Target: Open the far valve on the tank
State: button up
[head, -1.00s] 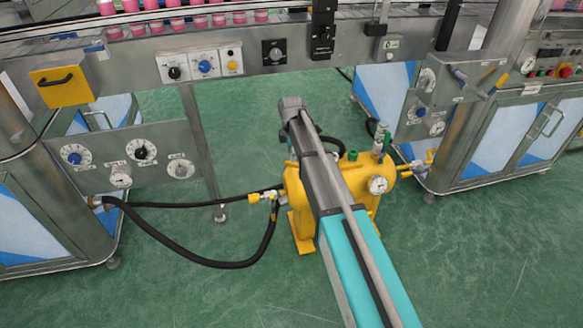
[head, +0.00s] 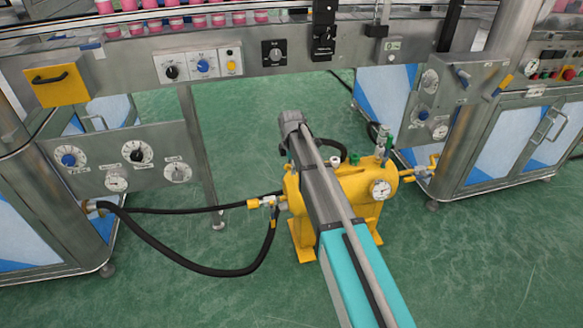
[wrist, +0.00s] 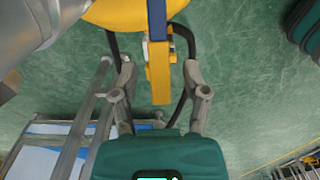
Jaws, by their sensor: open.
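The yellow tank (head: 375,204) stands on the floor beneath my arm, which hides its middle in the head view. A valve with yellow parts (head: 265,202) and a black hose is on its left side. Yellow piping (head: 420,171) runs from its right side to the cabinet. In the wrist view, my gripper (wrist: 159,70) is open, with a yellow lever (wrist: 160,78) between its fingers and a gap on each side. I cannot tell which valve this lever belongs to. The tank's yellow body (wrist: 120,12) shows at the top. My gripper is hidden in the head view.
A black hose (head: 190,268) loops over the floor to the left cabinet. The conveyor frame (head: 130,55) crosses behind. Open green floor (head: 490,255) lies at front right.

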grip_shut()
dwell(0.3)
